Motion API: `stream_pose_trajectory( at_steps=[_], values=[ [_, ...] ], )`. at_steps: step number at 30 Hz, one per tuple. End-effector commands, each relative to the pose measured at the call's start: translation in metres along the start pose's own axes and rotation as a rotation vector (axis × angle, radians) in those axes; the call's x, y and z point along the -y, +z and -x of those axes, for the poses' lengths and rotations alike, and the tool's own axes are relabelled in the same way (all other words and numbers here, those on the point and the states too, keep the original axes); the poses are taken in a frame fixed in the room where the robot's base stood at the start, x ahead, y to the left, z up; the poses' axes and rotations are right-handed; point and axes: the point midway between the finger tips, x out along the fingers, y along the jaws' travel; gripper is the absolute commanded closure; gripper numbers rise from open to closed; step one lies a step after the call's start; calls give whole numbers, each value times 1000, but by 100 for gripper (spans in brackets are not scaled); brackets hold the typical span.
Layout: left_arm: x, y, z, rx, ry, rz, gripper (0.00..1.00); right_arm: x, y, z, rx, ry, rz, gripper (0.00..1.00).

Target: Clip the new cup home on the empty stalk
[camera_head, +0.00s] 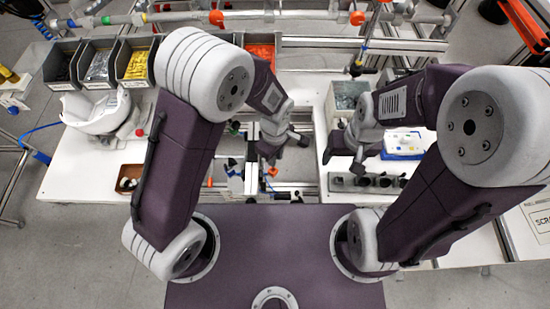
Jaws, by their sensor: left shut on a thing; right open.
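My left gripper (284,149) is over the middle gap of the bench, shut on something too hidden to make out. My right gripper (342,163) is open and empty, fingers pointing down, just left of a blue-and-white tray. A white helmet shell (96,112) lies on the left of the white bench, away from both grippers. A small grey part with a red spot (136,129) is at its right side. Several dark round pieces, possibly cups, sit in a grey rack (342,182) below the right gripper. I cannot make out the empty stalk.
Bins of dark, grey and yellow parts (135,64) stand at the back left, with an orange-filled bin (262,50) further right. A brown tray (128,178) is at the front left. The blue-and-white tray (403,146) is at right. Bare bench (85,165) shows at left.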

Motion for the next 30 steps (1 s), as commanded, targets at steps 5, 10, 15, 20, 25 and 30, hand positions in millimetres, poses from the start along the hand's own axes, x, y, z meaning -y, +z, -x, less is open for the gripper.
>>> stream_pose_trajectory(
  at_steps=[5, 10, 15, 20, 25, 30],
  values=[
    [0, 0, 2, 0, 0, 0, 100, 0, -1, 3, -1, 0, 0, 33],
    [0, 0, -2, 0, -1, 0, 100, 0, -1, 2, -1, 0, 0, 33],
    [0, 0, -14, 0, -1, 0, 100, 0, 0, -8, -1, 0, 0, 33],
    [0, 0, -28, 0, -1, 0, 100, 0, 2, -18, -1, 0, 0, 33],
    [0, 0, -42, 0, -1, 0, 100, -1, 3, -28, -1, 0, 0, 33],
    [0, 0, -57, 0, -1, 0, 100, -1, 4, -38, -1, 0, 0, 33]
  ],
)
